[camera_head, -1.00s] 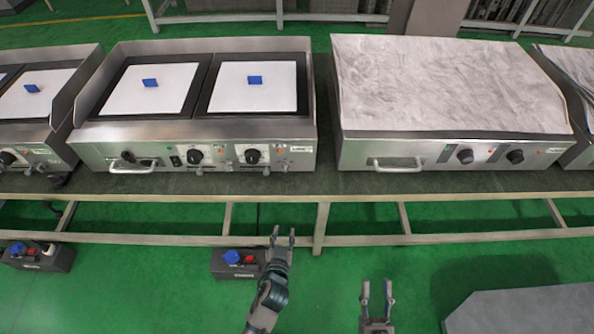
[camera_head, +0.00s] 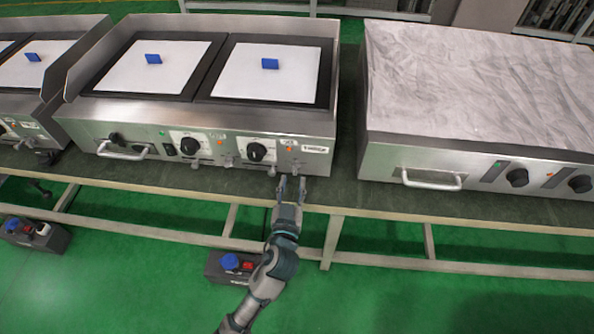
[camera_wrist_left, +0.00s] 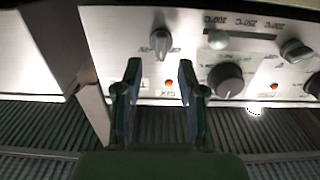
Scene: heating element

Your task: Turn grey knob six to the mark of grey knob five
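The griddle's front panel (camera_head: 222,148) carries black round dials and small grey knobs along its lower edge. In the left wrist view, which shows the panel upside down, a grey knob (camera_wrist_left: 160,42) is near an orange light and a label that looks like SIX. The marks by the SIX-side knob are too small to read. My left gripper (camera_head: 291,185) is open and empty, just in front of the panel's right end; its fingers (camera_wrist_left: 159,80) point towards that knob, apart from it. My right gripper is out of view.
A black dial (camera_wrist_left: 226,79) is beside the left gripper's fingers. A bar handle (camera_head: 122,152) sticks out at the panel's left. A second griddle (camera_head: 480,180) stands to the right across a gap. The table's front edge (camera_head: 390,217) runs below.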

